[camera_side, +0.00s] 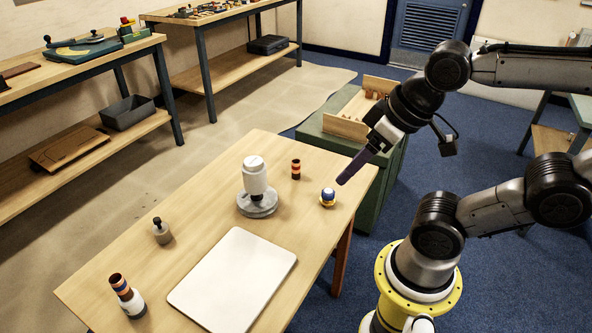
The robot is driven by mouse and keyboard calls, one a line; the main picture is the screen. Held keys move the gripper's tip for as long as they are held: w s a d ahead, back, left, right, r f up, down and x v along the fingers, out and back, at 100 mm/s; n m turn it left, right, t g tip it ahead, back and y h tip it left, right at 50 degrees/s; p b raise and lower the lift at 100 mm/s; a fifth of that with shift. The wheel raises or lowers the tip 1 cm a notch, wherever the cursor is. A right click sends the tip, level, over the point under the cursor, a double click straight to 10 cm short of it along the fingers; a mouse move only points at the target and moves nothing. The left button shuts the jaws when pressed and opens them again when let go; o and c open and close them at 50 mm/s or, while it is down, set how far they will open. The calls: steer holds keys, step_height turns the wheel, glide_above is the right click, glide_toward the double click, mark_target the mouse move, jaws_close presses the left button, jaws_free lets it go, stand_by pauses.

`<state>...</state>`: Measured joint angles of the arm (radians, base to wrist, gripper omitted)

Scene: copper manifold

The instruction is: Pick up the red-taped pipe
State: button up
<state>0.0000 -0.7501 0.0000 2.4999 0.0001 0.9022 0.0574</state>
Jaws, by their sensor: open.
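A short upright dark pipe (296,170) with red-orange bands stands at the back of the wooden table. Another short upright pipe (126,296), with a dark brown top and red, blue and white bands, stands at the front left corner. Both show red, so I cannot tell for sure which is the red-taped one. My gripper (343,181) is open and empty above the table's right edge. Its purple-grey fingers point down and left, to the right of the first pipe and apart from it. The gap between the fingers is hard to see from this side.
A white bottle-shaped item on a grey round base (257,190) stands mid-table. A white board (232,282) lies in front, and a small black-knobbed grey piece (162,231) stands left.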

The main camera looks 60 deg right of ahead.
steer(key=w+d+r+m, duration=0.3)
steer(key=w+r+m, duration=0.45)
steer(key=w, duration=0.25)
steer(key=m+g, duration=0.6)
steer(key=m, duration=0.5)
glide_above(296, 161)
step_height(296, 161, down, 23)
step_height(296, 161, down, 7)
steer(key=shift+s+f, duration=0.1)
steer(key=shift+f, duration=2.9)
